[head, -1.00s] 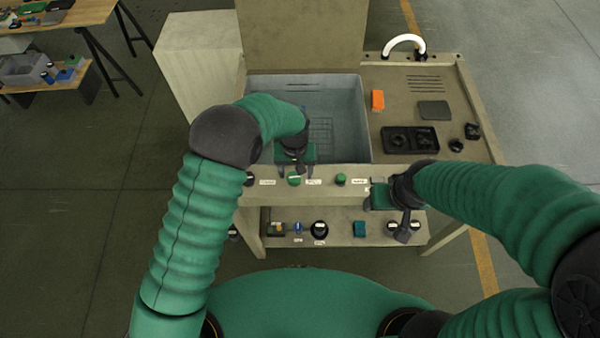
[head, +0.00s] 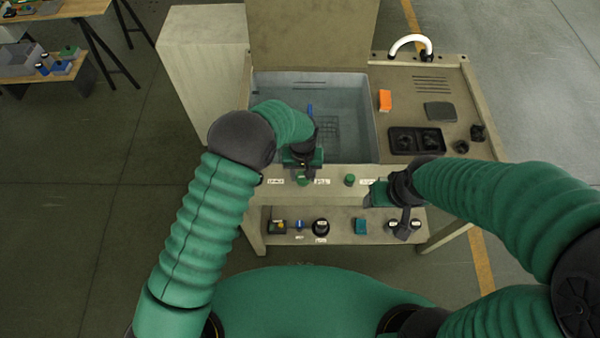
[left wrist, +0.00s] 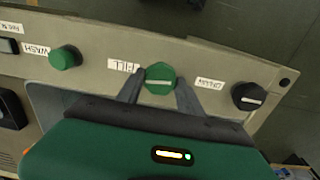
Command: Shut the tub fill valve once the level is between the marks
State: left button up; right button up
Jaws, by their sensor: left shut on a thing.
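The green fill knob (left wrist: 160,78) is on the tub's front panel (head: 335,172). It sits between the two fingers of my left gripper (left wrist: 160,92), which is shut on it. The white line on the knob lies roughly along the panel. The "FILL" label (left wrist: 124,65) is beside it. In the head view my left gripper (head: 303,177) hides part of the knob. The grey tub (head: 368,120) is behind the panel, with a blue piece (head: 310,110) inside. I cannot make out the level or marks. My right gripper (head: 385,194) is over the panel's right end; its fingers are unclear.
A black knob (left wrist: 248,97) by a "DRAIN" label and a green knob (left wrist: 65,57) by a "WASH" label flank the held one. An orange block (head: 385,100) and a black tray (head: 416,141) lie on the right worktop. A lower shelf (head: 340,232) holds several small items.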

pick_arm(q)
jog(key=shift+w+a, duration=0.15)
jog(key=shift+a, duration=0.15)
jog(key=shift+d+f+m+b, duration=0.15)
jog(key=shift+d+m+b, duration=0.2)
jog(key=shift+m+b, duration=0.25)
jog(key=shift+d, duration=0.35)
jog(key=shift+r+m, duration=0.25)
jog(key=shift+m, duration=0.05)
jog(key=shift+a, duration=0.45)
jog(key=o, duration=1.3)
jog(key=shift+a, duration=0.15)
jog(key=shift+o, duration=0.4)
jog(key=shift+d, duration=0.5)
jog(key=shift+r, duration=0.45)
notch_tip(320, 180, up, 16)
jog(key=b, duration=0.3)
pick_arm(e)
jog(key=f, duration=0.1)
jog(key=d+f, duration=0.1)
jog(key=f, duration=0.2)
jog(key=shift+s+d+f, duration=0.15)
jog(key=shift+d, duration=0.1)
